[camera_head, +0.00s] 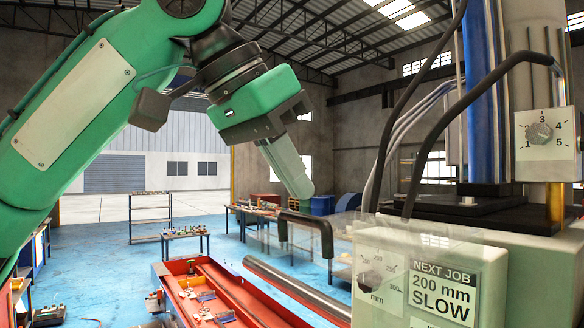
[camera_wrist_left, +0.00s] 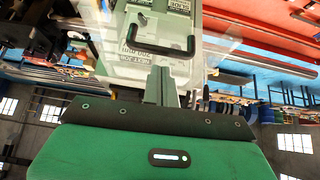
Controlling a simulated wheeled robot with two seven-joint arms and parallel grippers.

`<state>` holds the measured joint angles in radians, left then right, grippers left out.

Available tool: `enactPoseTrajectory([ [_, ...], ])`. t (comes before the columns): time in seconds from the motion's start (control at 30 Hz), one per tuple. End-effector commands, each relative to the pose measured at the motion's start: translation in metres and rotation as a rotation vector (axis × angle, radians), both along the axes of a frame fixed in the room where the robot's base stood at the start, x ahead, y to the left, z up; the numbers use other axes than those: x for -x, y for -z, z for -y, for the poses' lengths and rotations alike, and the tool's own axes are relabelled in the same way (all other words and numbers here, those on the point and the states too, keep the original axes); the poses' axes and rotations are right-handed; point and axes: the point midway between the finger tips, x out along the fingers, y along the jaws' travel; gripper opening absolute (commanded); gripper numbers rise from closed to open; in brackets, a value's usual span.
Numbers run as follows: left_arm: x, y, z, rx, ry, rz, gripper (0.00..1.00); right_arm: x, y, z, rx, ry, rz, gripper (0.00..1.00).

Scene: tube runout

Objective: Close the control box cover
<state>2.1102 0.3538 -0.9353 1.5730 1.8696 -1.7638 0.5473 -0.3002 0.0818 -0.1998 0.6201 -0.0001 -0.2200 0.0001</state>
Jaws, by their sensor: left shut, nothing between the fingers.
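The control box (camera_head: 485,255) is pale green-grey, at the lower right in the head view. Its front has a dark mm knob (camera_head: 372,275) and a "NEXT JOB 200 mm SLOW" label (camera_head: 442,291). The clear cover (camera_head: 345,232) is raised, sticking out from the box top toward the left, with a black bar handle (camera_head: 305,218). My left gripper (camera_head: 303,188) is shut and empty, its tip just above the handle in the picture; contact cannot be told. The left wrist view shows the shut fingers (camera_wrist_left: 160,82) close to the handle (camera_wrist_left: 160,50). My right gripper is out of view.
A red tray (camera_head: 228,296) with small parts lies below the cover, with a metal bar (camera_head: 297,290) beside it. A machine column with black hoses and a second dial (camera_head: 540,132) rises above the box. Workbenches (camera_head: 185,236) stand farther back on the blue floor.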

Motion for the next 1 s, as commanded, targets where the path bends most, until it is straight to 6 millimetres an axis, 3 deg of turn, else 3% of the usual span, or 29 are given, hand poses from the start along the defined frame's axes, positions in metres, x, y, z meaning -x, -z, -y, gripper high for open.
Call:
enactPoseTrajectory([
  [0.63, 0.001, 0.009, -0.001, 0.012, 0.0, 0.008, 0.0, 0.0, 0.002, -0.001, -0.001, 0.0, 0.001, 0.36],
  [0.77, 0.001, 0.016, -0.004, 0.044, 0.0, 0.031, 0.0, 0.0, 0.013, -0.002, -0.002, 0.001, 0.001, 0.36],
  [1.0, 0.001, 0.038, -0.009, 0.173, 0.0, 0.125, 0.0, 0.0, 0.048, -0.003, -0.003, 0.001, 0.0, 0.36],
])
